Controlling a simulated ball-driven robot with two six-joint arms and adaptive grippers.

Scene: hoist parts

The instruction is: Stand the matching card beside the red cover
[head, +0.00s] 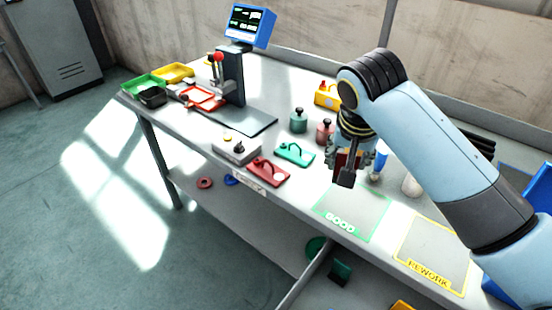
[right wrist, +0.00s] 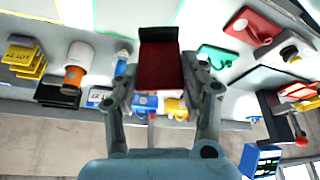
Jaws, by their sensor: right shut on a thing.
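My right gripper (head: 352,158) is shut on a dark red card with a black block at one end (right wrist: 160,68). It holds the card above the bench, behind the mat marked GOOD; in the head view the card is partly hidden by the fingers. The red cover (head: 269,171) is a flat plate with a handle, lying near the bench's front edge, left of the gripper. It also shows at the upper right of the right wrist view (right wrist: 253,27). A similar green cover (head: 294,153) lies just behind it. My left gripper is not in view.
The GOOD mat (head: 352,214) and REWORK mat (head: 433,253) are bare. A grey box (head: 235,150) stands left of the red cover. Green (head: 299,120) and red (head: 325,131) knobbed pieces stand behind the covers. A press with a blue screen (head: 250,24) is farther left.

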